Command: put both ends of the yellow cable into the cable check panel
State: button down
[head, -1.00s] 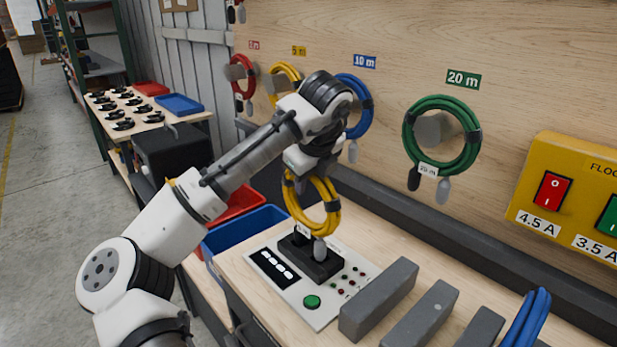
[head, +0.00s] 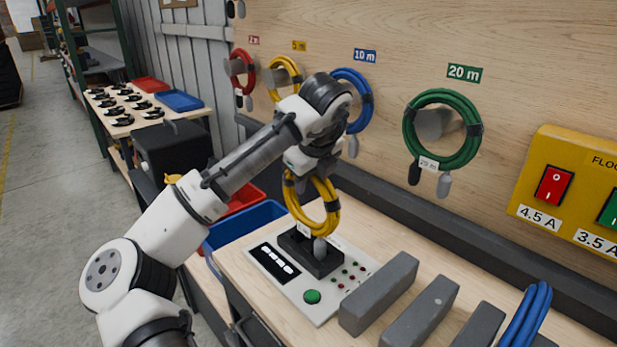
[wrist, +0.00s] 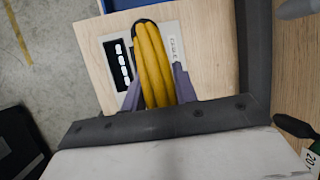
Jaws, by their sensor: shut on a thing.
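The yellow cable (head: 329,205) is a strapped coil hanging upright from my gripper (head: 304,180). In the wrist view, my gripper (wrist: 158,95) is shut on the yellow cable (wrist: 153,60), with a finger on either side. The cable check panel (head: 325,312) is a light plate on the bench with a black socket block (head: 322,265), a green button and small lamps. The coil's lower part is right above the block. A grey cable end (head: 320,246) points down at the block; I cannot tell whether it is inserted. The other end is mostly hidden.
Grey blocks (head: 379,293) stand on the bench right of the panel, with a blue coil (head: 526,318) beyond. A blue bin (head: 246,226) and a red bin are at left. Red, blue and green (head: 442,130) coils hang on the wall behind.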

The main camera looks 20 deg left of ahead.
jog(key=shift+f, duration=0.5)
dwell(0.3)
jog(key=c, duration=1)
grip_release()
jog(key=shift+f, duration=0.1)
